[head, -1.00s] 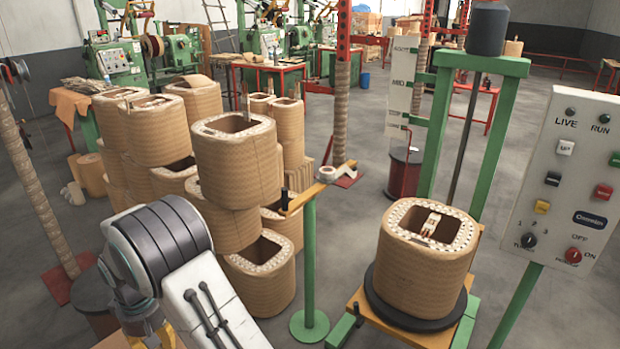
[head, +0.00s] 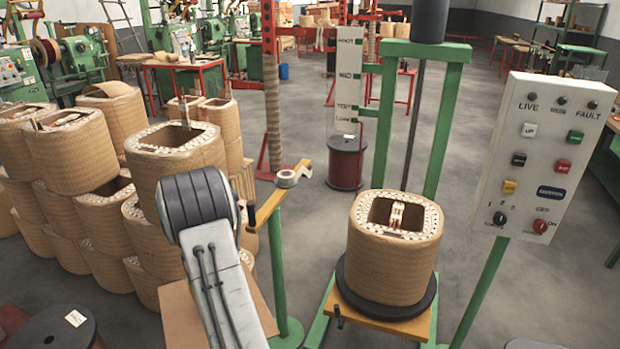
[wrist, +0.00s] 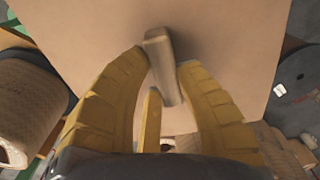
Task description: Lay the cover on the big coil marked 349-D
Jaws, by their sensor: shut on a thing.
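My gripper (wrist: 162,80) has its yellow fingers shut on the wooden grip bar (wrist: 160,55) of the cover, a flat tan board (wrist: 90,35). In the head view a corner of the cover (head: 180,315) shows below my arm, which hides the gripper. A big coil (head: 390,265), tan with a square opening, stands upright on a black disc at the right. Pale fittings show in its opening, and no cover lies on it. More big coils (head: 175,160) stand stacked at the left. I cannot read the 349-D mark on any coil.
A green post with a wooden arm (head: 268,207) stands between my arm and the coil on the disc. A green frame (head: 445,120) rises behind that coil. A control panel (head: 545,155) stands at the right. A dark reel (head: 50,335) is at the lower left.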

